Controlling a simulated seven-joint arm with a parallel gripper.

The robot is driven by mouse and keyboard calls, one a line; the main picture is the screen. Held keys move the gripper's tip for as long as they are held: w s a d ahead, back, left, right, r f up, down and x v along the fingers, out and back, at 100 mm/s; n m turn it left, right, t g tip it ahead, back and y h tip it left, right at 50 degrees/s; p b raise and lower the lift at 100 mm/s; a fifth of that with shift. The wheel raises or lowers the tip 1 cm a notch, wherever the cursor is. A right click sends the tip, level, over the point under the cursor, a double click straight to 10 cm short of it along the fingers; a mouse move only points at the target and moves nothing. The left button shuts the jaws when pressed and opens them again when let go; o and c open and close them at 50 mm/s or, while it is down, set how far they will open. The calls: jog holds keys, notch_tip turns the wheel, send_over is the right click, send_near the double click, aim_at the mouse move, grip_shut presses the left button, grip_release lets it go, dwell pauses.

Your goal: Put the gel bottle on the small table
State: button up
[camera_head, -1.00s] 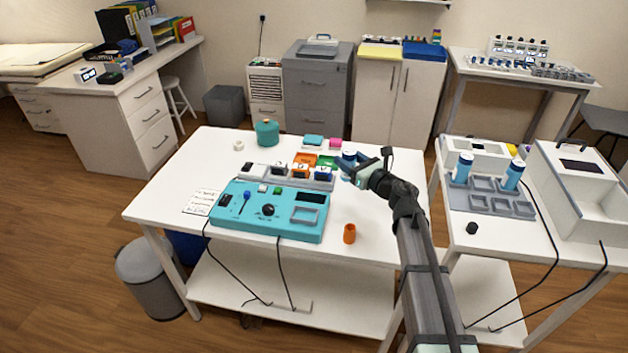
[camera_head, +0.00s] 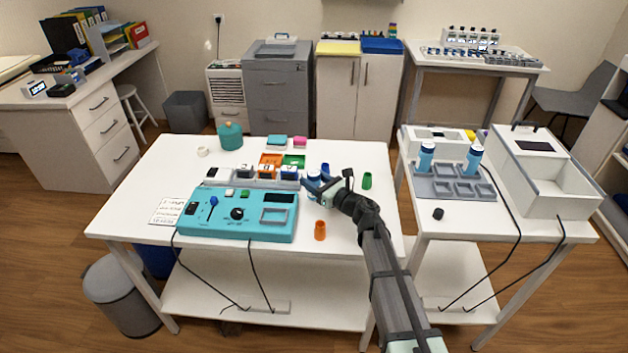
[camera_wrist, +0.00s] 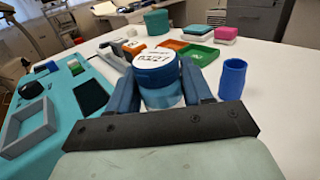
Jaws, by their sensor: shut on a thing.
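My gripper (camera_head: 317,187) is over the right part of the large white table (camera_head: 160,180). It is shut on a bottle with a blue cap and a white lettered label on top (camera_wrist: 157,66), apparently the gel bottle. The bottle also shows in the head view (camera_head: 313,179), partly hidden by my gripper. In the wrist view it is upright between both fingers; whether its base touches the table is hidden. The smaller white table (camera_head: 475,225) stands to the right, across a narrow gap, and seems to be the small table.
The small table bears a grey rack (camera_head: 425,187) with two blue-and-white bottles, a black cap (camera_head: 438,214) and a white open box (camera_head: 565,190). Its front strip is mostly clear. Near my gripper stand a blue cup (camera_wrist: 233,78), green cup (camera_head: 367,181), orange cup (camera_head: 320,230) and teal console (camera_head: 225,225).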

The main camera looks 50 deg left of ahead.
jog(key=o, duration=1.2)
jog(key=shift+f, duration=0.1)
jog(key=shift+r, duration=0.2)
jog(key=d, duration=0.8)
jog(key=w+d, duration=0.1)
jog(key=d, duration=0.3)
